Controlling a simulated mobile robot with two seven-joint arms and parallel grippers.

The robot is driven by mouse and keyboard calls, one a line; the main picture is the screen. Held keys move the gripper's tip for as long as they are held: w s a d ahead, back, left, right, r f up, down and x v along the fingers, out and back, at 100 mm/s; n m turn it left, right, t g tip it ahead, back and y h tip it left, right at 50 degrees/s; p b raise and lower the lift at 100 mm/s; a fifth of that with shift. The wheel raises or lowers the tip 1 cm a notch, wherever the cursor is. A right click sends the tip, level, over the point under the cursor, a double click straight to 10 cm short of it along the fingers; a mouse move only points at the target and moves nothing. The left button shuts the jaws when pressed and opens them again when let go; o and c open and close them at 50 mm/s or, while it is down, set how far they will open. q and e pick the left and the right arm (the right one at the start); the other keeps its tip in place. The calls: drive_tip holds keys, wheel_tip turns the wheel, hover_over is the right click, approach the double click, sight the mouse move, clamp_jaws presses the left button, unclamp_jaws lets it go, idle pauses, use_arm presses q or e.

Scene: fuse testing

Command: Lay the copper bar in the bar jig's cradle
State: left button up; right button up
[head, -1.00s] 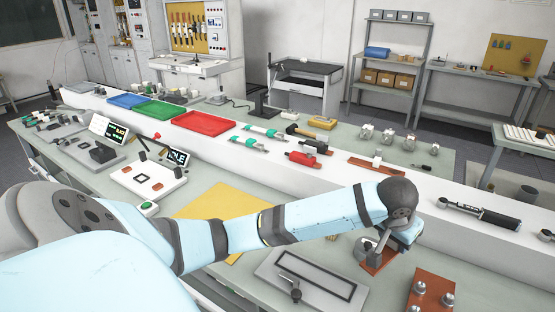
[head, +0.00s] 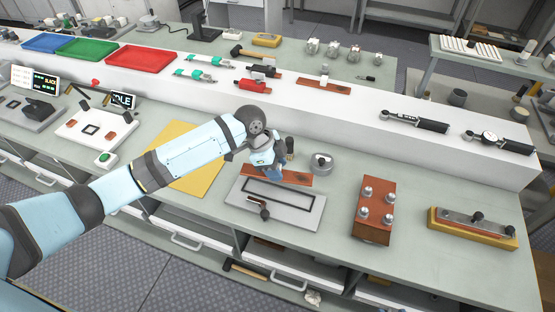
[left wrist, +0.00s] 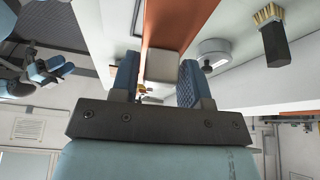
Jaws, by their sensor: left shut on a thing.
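My left gripper (head: 268,168) is shut on a pale block (left wrist: 163,66) that sits on the copper bar (head: 292,177). The bar's flat copper strip runs upward out of the left wrist view (left wrist: 182,22). In the head view the bar is just behind the grey plate (head: 240,207), which has a black rectangular outline and a small dark-knobbed lever (head: 263,206). I take this plate as the bar jig, but its cradle is not clear. I cannot tell how high the bar is above the table.
A round grey container (head: 321,163) and an upright brush (head: 290,148) stand close behind the bar. A brown block with silver posts (head: 374,212) and a yellow-based fixture (head: 473,228) are to the right. A yellow mat (head: 185,165) lies left.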

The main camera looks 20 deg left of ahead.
use_arm(q)
drive_tip(key=shift+s+d+f+m, duration=0.1)
drive_tip(key=shift+d+m, duration=0.15)
drive_tip(key=shift+m, duration=0.55)
drive_tip(key=shift+f+g, duration=0.1)
drive_tip(key=shift+g, duration=0.2)
use_arm(e)
drive_tip(key=shift+r, duration=0.25)
drive_tip(key=shift+r, duration=0.1)
use_arm(q)
drive_tip(key=shift+p, duration=0.6)
drive_tip(key=shift+f+b, duration=0.55)
drive_tip(key=shift+f, duration=0.35)
drive_tip(key=shift+f+b, duration=0.9)
drive_tip(key=shift+f, duration=1)
use_arm(e)
wheel_tip(320, 180, down, 2)
drive_tip(key=shift+f, duration=0.1)
drive_tip(key=shift+a+r, duration=0.1)
drive_tip(key=shift+r, duration=0.15)
use_arm(q)
drive_tip(key=shift+f, duration=0.4)
use_arm(e)
drive_tip(key=shift+f, duration=0.1)
